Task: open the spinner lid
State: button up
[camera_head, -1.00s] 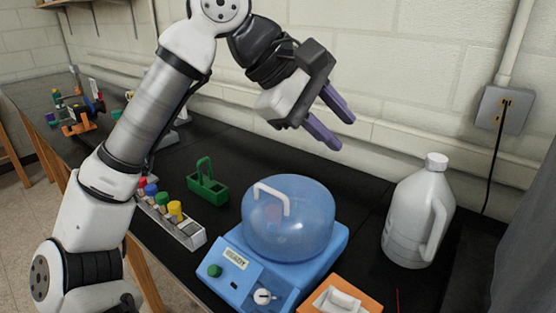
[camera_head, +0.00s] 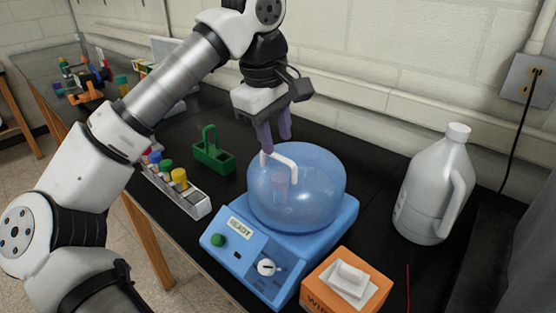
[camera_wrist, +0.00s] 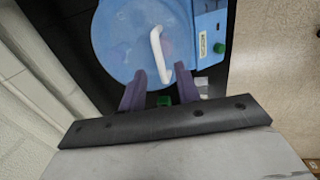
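The spinner (camera_head: 239,251) is a blue box with a green button, a white knob and a label reading READY. Its translucent blue dome lid (camera_head: 318,190) is down on the box, and a reddish thing shows dimly inside. The lid's white handle (camera_head: 287,166) is at its upper left; in the wrist view the handle (camera_wrist: 158,52) runs toward the space between my fingers. My gripper (camera_head: 275,146) points down just above and behind the handle. In the wrist view my gripper (camera_wrist: 158,85) has its purple fingers apart with nothing held. Contact with the handle cannot be told.
A rack (camera_head: 179,190) with colour-capped bottles and a green carrier (camera_head: 212,154) stand left of the spinner. A white jug (camera_head: 435,190) stands to the right. An orange wipes box (camera_head: 330,285) sits in front right. The wall is close behind.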

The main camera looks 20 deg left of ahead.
aim_at(279, 156)
jog(key=shift+w+d+f+b, duration=0.15)
jog(key=shift+f+b, duration=0.25)
jog(key=shift+f, duration=0.45)
jog(key=shift+w+a+f+b, duration=0.15)
jog(key=shift+f+b, duration=0.25)
jog(key=shift+f, duration=0.45)
jog(key=shift+d, duration=0.1)
jog(key=shift+c, duration=0.3)
grip_shut()
